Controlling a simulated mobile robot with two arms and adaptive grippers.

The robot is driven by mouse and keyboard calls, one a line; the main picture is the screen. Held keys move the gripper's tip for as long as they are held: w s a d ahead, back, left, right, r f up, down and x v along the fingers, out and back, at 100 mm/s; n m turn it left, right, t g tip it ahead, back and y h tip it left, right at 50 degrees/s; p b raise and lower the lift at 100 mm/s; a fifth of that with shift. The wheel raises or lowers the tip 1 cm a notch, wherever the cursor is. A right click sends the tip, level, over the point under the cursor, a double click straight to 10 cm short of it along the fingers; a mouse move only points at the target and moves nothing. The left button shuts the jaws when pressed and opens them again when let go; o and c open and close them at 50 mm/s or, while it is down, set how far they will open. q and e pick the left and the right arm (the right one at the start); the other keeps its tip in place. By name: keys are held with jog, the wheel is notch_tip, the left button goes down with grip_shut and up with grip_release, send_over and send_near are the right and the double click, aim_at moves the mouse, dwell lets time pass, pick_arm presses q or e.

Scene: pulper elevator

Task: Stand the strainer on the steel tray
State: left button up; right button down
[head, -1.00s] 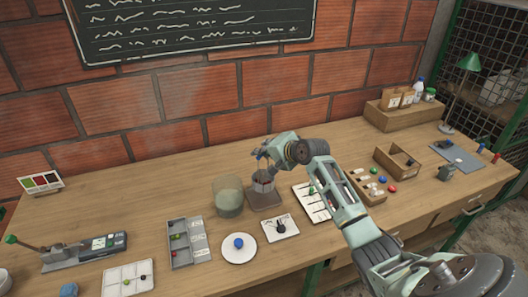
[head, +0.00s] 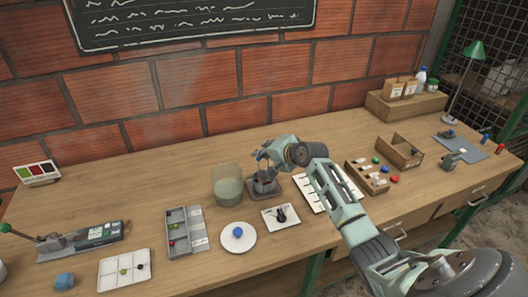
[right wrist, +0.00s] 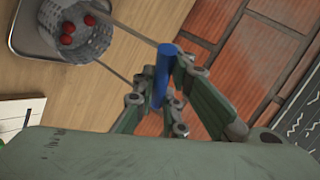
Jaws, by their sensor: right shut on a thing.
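The strainer (right wrist: 75,28) is a grey perforated basket with a few red berries in it, joined by thin rods to a blue handle (right wrist: 163,75). In the head view the strainer (head: 265,182) is small, below my gripper. My right gripper (head: 261,156) is shut on the blue handle, which also shows between the fingers in the right wrist view (right wrist: 165,98). The steel tray (head: 280,195) is a small grey square under the strainer; its rim shows in the right wrist view (right wrist: 13,38). I cannot tell whether the strainer touches it. My left gripper is out of view.
A glass jar (head: 227,186) stands close left of the tray. A white card with a black item (head: 283,217) and a white plate with a blue ball (head: 238,238) lie in front. A grey compartment tray (head: 178,243) is further left. The bench behind is clear.

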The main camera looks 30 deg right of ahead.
jog(key=c, duration=1.7)
grip_release()
jog(key=v, duration=1.2)
jog(key=shift+r, duration=0.1)
jog(key=shift+a, duration=0.15)
